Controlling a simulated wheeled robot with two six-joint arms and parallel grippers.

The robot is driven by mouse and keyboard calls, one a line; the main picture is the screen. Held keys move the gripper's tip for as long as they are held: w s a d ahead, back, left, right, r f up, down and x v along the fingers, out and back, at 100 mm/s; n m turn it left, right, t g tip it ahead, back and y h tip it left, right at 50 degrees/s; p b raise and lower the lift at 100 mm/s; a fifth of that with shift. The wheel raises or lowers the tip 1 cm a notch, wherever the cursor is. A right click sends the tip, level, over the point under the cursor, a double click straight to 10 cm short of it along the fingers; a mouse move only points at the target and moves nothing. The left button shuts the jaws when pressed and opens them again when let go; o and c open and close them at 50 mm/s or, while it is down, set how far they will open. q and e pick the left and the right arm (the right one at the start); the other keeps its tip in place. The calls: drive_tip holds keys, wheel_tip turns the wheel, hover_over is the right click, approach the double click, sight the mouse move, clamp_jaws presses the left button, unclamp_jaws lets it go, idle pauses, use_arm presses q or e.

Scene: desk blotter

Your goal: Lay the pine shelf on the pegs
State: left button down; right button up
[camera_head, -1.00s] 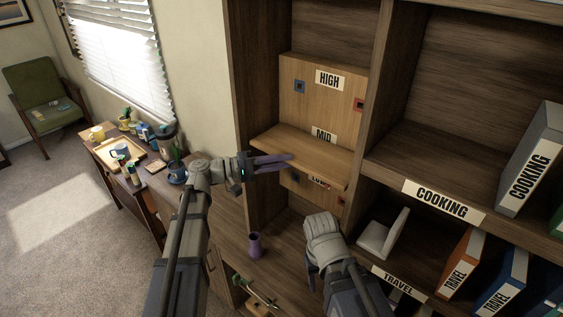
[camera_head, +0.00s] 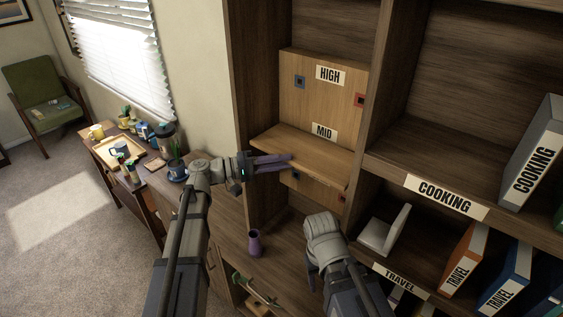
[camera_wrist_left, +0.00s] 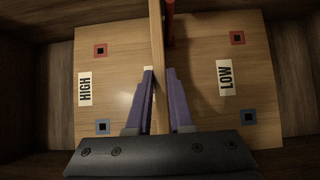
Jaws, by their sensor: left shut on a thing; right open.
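The pine shelf (camera_head: 315,152) is a light wooden board, roughly level, in front of the back panel just below the MID label (camera_head: 324,132). My left gripper (camera_head: 290,160) is shut on its front edge. In the left wrist view the shelf shows edge-on (camera_wrist_left: 157,60) between the fingers of the left gripper (camera_wrist_left: 160,88). A red peg (camera_wrist_left: 169,22) shows right beside it, on the LOW side; I cannot tell whether they touch. Any other peg is hidden. My right gripper (camera_head: 312,275) is open, low in front of the bookcase, mostly hidden behind its own wrist.
The panel has blue (camera_head: 299,82) and red (camera_head: 360,100) square sockets by HIGH (camera_head: 330,74) and LOW (camera_wrist_left: 225,77). A bookcase upright (camera_head: 372,110) stands close right. A purple cup (camera_head: 254,243) stands below on the lower surface. A white bookend (camera_head: 385,232) sits right.

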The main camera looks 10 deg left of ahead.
use_arm(q)
drive_tip(key=shift+f, duration=0.15)
drive_tip(key=c, duration=0.7)
unclamp_jaws()
drive_tip(key=shift+v, duration=3.95)
